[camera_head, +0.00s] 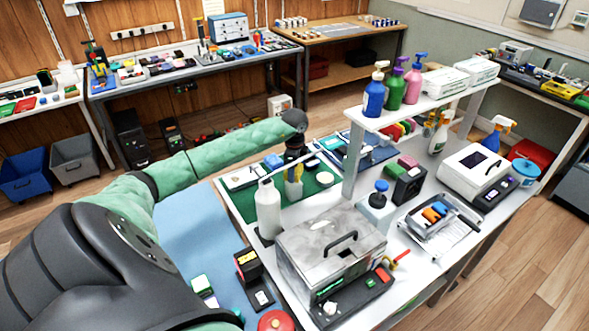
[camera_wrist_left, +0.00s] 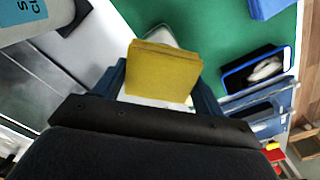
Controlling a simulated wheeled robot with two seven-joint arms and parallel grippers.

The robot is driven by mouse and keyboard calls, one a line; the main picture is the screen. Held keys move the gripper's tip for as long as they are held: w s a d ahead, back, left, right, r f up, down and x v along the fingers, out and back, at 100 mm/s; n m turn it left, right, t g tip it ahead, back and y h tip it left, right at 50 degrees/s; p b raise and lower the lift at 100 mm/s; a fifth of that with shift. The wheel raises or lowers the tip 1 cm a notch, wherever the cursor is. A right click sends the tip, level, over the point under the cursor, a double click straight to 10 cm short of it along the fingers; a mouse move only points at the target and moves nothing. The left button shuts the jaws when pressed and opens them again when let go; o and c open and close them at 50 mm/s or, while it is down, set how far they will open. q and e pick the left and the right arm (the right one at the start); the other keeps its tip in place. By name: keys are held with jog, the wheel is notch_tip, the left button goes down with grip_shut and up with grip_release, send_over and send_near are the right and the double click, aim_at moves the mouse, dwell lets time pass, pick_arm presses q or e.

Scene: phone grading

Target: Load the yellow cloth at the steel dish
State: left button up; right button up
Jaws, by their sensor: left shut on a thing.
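The yellow cloth (camera_wrist_left: 165,70) is a folded, squarish pad held between the dark fingers of my left gripper (camera_wrist_left: 165,92) in the left wrist view. In the head view my left gripper (camera_head: 293,182) is above the green mat (camera_head: 238,204), behind the white bottle, and the cloth is only a small yellow patch there. A pale, rounded rim shows just behind the cloth in the left wrist view; I cannot tell what it belongs to. A small round light dish (camera_head: 325,178) sits right of the gripper in the head view and may be the steel dish. My right gripper is out of view.
A white bottle (camera_head: 268,208) and a grey metal box (camera_head: 328,250) stand close in front of the gripper. A shelf with spray bottles (camera_head: 395,85) rises to the right.

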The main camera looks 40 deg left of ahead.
pick_arm(q)
jog(key=shift+f, duration=0.3)
dwell(0.4)
jog(key=shift+f+b, duration=0.5)
jog(key=shift+b, duration=0.05)
dwell(1.6)
jog(key=shift+r+p, duration=1.45)
jog(key=shift+r, duration=2.1)
